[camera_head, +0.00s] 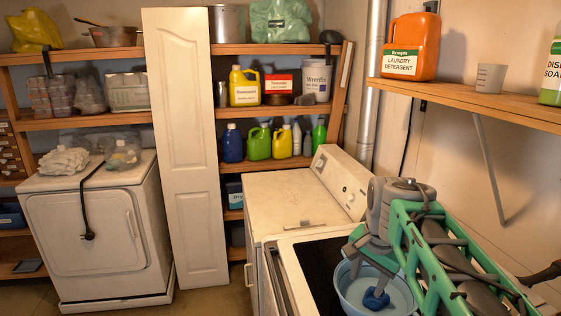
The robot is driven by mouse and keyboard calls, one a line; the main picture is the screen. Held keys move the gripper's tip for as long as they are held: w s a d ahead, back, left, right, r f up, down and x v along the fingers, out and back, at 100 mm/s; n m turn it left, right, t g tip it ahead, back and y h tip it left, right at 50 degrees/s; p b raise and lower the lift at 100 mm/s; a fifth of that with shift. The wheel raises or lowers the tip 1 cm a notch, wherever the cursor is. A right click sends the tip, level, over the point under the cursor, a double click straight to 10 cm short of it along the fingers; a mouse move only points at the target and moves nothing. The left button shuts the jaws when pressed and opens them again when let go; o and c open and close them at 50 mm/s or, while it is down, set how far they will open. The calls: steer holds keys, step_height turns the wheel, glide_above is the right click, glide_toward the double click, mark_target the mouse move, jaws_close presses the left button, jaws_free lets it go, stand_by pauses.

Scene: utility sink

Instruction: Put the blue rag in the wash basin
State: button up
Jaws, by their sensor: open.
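The wash basin (346,295) is a light blue round bowl at the bottom right, beside the dark top of a white appliance. The blue rag (376,300) is a small dark blue bundle low inside the basin's outline. My gripper (369,277) is grey and points down over the basin, with its fingers spread just above the rag. I cannot tell whether a finger touches the rag. The basin's right side and lower edge are hidden or cut off.
A white washer (290,195) stands behind the basin. A wooden shelf (470,105) on the right wall holds an orange detergent jug (410,45) and a grey cup (490,78). A white door panel (185,150) leans between the back shelves and a white dryer (95,230).

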steer(key=s+a+f+n+t, duration=0.1)
steer(key=s+a+f+n, duration=0.1)
steer(key=s+f+n, duration=0.2)
steer(key=s+a+f+n+t+b, duration=0.1)
steer(key=s+a+f+n, duration=0.2)
steer(key=s, duration=0.6)
steer(key=shift+s+f+n, duration=0.35)
steer(key=shift+f+n, duration=0.2)
steer(key=shift+n, duration=0.65)
